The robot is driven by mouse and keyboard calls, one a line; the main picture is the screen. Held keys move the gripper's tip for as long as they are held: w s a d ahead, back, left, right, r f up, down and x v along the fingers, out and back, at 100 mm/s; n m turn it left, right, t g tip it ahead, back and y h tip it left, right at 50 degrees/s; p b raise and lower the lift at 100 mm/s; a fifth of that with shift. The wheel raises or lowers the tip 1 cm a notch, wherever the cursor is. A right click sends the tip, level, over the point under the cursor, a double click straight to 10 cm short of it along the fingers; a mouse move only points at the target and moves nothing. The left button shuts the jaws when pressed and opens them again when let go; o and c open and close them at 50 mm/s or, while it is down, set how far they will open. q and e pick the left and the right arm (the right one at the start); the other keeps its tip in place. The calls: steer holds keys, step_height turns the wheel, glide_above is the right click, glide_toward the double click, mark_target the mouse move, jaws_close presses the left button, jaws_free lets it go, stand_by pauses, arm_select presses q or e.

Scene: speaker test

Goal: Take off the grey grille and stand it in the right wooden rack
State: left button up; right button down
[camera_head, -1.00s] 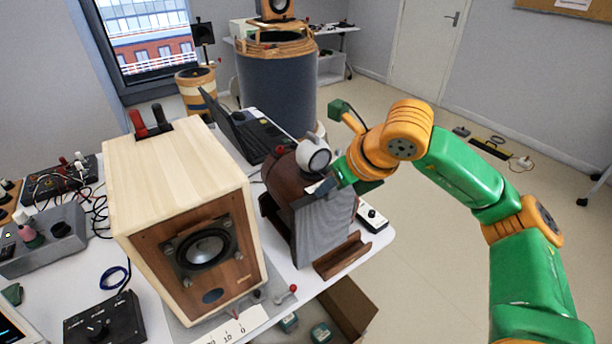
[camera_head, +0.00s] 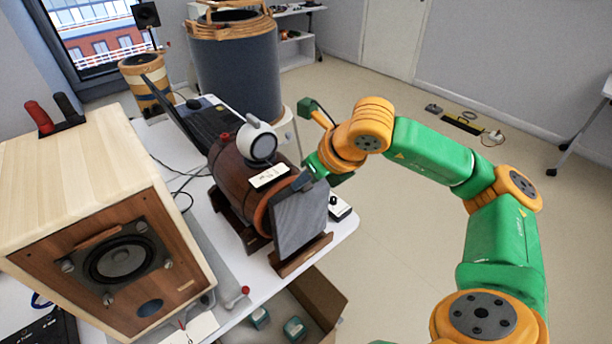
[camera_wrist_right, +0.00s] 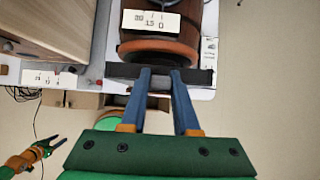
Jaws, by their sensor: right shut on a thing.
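The grey grille (camera_head: 299,222) is a flat, square, upright panel in front of the barrel speaker (camera_head: 232,170). The barrel's orange front ring (camera_head: 262,216) shows behind the grille's left edge. My right gripper (camera_head: 309,174) is shut on the grille's top edge. In the right wrist view, the fingers (camera_wrist_right: 161,74) meet the grille's dark edge (camera_wrist_right: 120,73), close to the orange ring (camera_wrist_right: 160,50). Dark wood (camera_head: 302,259) like a rack lies by the grille's lower edge; contact is unclear. My left gripper (camera_wrist_right: 44,148) is low left in the wrist view, open and empty.
A pale wooden speaker box (camera_head: 85,170) stands at left on the white table (camera_head: 345,222). A white round device (camera_head: 257,144) and a number card (camera_head: 269,177) sit on the barrel. An open cardboard box (camera_head: 318,300) is below the table's front edge.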

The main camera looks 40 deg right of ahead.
steer(key=shift+a, duration=0.25)
steer(key=shift+d+f, duration=0.1)
steer(key=shift+d, duration=0.05)
steer(key=shift+b, duration=0.45)
stand_by(1.5)
steer(key=shift+f+b, duration=2.1)
steer(key=shift+b, duration=0.1)
stand_by(1.7)
steer(key=c, duration=0.6)
jaws_free()
glide_toward(304, 196)
steer(key=shift+x, duration=1)
